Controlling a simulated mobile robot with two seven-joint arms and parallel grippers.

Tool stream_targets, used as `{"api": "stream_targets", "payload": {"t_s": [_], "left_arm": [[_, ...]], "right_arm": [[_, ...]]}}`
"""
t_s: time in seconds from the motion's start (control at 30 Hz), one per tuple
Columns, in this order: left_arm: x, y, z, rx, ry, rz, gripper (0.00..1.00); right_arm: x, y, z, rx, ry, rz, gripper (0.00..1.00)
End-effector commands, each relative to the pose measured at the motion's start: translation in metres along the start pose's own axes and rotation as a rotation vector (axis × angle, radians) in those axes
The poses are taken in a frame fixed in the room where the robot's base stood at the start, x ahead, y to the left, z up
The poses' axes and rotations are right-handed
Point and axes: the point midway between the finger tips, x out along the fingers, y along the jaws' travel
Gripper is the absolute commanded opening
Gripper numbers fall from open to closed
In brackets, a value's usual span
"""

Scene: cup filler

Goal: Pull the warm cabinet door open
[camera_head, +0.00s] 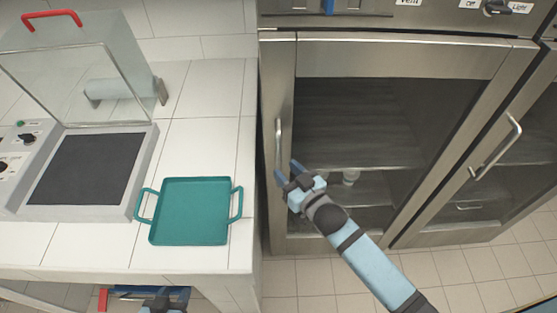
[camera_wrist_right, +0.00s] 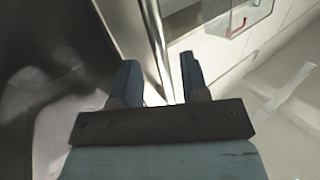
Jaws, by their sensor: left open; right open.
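The warm cabinet door (camera_head: 400,62) has a steel frame around dark glass and looks shut or nearly so; I cannot tell exactly. Its upright bar handle (camera_head: 279,140) is on the left side of the frame. My right gripper (camera_head: 291,172) is open at the lower end of the handle. In the right wrist view, a bright upright bar (camera_wrist_right: 154,45), which looks like the handle, runs between the spread fingers (camera_wrist_right: 160,80); contact cannot be seen. My left gripper (camera_head: 162,298) is open at the bottom edge, partly cut off, below the counter.
A teal tray (camera_head: 190,210) lies on the white tiled counter (camera_head: 200,90), left of the cabinet. A grill (camera_head: 90,170) with a raised glass lid stands further left. A second cabinet door with its handle (camera_head: 497,147) is at right. Tiled floor (camera_head: 310,280) is clear before the cabinet.

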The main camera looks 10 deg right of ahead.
Motion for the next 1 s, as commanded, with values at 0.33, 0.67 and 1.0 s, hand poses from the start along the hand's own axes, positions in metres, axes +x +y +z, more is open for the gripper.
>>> {"api": "stream_targets", "payload": {"t_s": [0.33,0.67,1.0], "left_arm": [[-0.002,-0.001,-0.002,0.001,-0.004,-0.001,0.43],[-0.003,-0.001,-0.005,0.001,0.001,-0.001,0.43],[-0.003,0.0,-0.005,0.001,0.002,0.0,0.43]], "right_arm": [[0.039,0.0,0.0,-0.001,-0.001,0.0,0.41],[0.04,0.0,0.001,-0.001,-0.001,0.0,0.34],[0.04,0.0,0.001,-0.001,-0.001,-0.001,0.0]]}}
